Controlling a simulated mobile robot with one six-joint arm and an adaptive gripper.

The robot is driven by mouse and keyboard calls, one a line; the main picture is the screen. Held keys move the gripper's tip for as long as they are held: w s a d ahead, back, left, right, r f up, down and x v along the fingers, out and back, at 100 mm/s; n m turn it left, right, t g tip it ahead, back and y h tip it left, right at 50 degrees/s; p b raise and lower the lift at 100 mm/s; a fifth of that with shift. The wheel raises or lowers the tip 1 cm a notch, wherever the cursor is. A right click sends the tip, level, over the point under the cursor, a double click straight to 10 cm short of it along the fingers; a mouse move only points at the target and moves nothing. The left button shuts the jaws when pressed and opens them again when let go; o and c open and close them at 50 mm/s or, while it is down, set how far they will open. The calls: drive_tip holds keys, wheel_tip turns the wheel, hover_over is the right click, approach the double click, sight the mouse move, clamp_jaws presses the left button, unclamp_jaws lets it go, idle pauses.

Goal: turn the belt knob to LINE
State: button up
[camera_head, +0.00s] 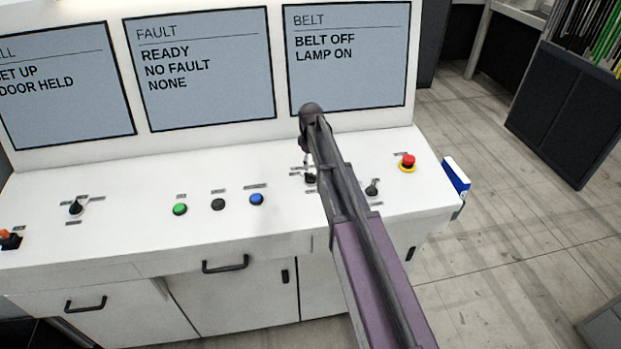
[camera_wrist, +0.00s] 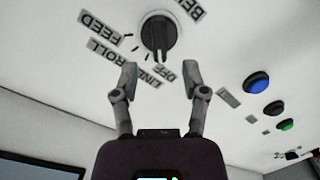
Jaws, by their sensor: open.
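The belt knob (camera_wrist: 158,36) is black and round with a raised grip bar, on the white sloped panel. In the wrist view its labels include FEED, ROLL, LINE and OFF. Its bar lies nearly vertical in the picture, its lower end toward OFF and LINE; I cannot tell exactly which mark it points at. My gripper (camera_wrist: 160,74) is open and empty, its two fingertips apart on either side just below the knob in the picture. I see no contact. In the head view the knob (camera_head: 310,178) is partly hidden by my arm.
The BELT screen (camera_head: 350,70) reads BELT OFF, LAMP ON. Another small knob (camera_head: 373,188) and a red emergency button (camera_head: 407,162) are to the right. Green (camera_head: 180,209), black (camera_head: 218,204) and blue (camera_head: 256,199) buttons are to the left.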

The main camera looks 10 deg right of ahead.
sight(311, 174)
drive_tip(key=shift+f+b, duration=2.25)
drive_tip(key=shift+f, duration=0.3)
clamp_jaws()
